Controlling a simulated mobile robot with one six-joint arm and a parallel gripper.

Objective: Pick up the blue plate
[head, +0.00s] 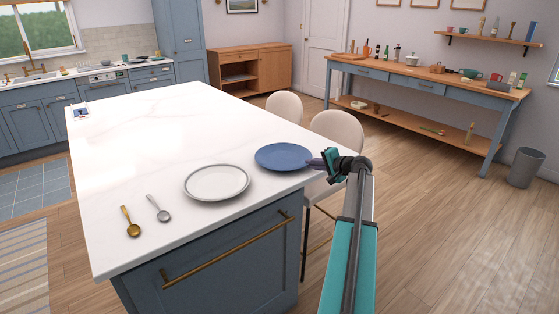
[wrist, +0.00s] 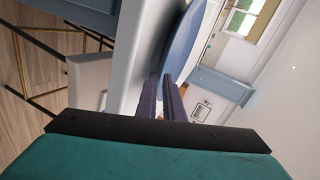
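The blue plate (head: 283,156) lies flat at the right edge of the white island top, and its rim reaches close to the edge. My gripper (head: 314,163) is at the plate's right rim, coming in from the right side. In the wrist view the blue plate (wrist: 187,40) shows nearly edge-on, with its near rim at the tips of my gripper's dark purple fingers (wrist: 160,82). The fingers are close together, with the rim between them. The plate looks level and at or just over the worktop; I cannot tell whether it is lifted.
A white plate (head: 217,182) lies just left of the blue one. A grey spoon (head: 158,209) and a gold spoon (head: 131,222) lie further left on the island top (head: 150,140). Two pale chairs (head: 338,130) stand along the island's right side. The island's middle is clear.

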